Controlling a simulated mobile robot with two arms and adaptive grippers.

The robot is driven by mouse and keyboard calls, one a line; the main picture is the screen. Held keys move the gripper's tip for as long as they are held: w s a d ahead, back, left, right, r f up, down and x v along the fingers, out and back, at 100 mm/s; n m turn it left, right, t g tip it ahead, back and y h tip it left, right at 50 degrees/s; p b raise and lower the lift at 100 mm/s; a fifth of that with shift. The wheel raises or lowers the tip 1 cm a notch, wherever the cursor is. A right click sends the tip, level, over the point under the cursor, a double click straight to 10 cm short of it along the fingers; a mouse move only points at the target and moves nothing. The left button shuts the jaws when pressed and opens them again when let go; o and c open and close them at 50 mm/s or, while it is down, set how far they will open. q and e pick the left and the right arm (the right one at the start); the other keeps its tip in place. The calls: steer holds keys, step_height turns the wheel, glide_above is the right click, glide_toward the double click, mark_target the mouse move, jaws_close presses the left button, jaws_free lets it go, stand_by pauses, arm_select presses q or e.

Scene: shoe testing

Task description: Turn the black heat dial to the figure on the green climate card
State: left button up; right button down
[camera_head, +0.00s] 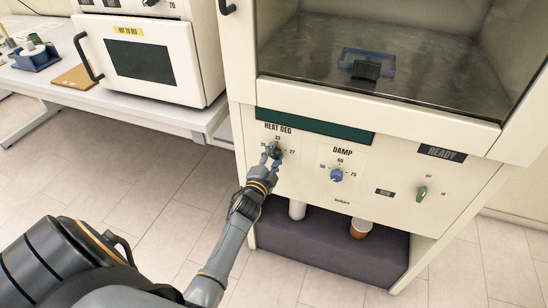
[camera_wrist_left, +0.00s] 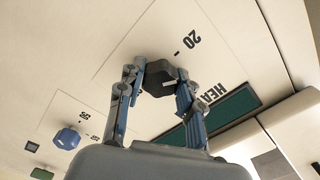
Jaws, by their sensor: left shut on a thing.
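The black heat dial (camera_head: 277,154) is on the cream cabinet front under the words HEAT DEG, with figures around it, including 23 above and 27 at right. My left gripper (camera_head: 271,152) is shut on this dial. In the left wrist view the dial (camera_wrist_left: 158,74) sits between its two fingers, and a short white mark shows on it near the 20 and HEAT lettering. I cannot tell exactly which figure it points to. A dark green strip (camera_head: 315,127) runs above the dials; no figure is readable on it, and I cannot tell whether it is the climate card. My right gripper is out of view.
A blue DAMP dial (camera_head: 336,175) is right of the heat dial, with a green switch (camera_head: 421,194) and a READY panel (camera_head: 442,153) farther right. A white oven (camera_head: 142,60) is on the left bench.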

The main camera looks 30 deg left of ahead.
arm_select(q)
steer(key=shift+m+b, duration=0.5)
steer(key=shift+m, duration=1)
steer(key=o, duration=1.2)
steer(key=shift+s, duration=0.1)
steer(key=v, duration=1.2)
steer(key=shift+f, duration=0.1)
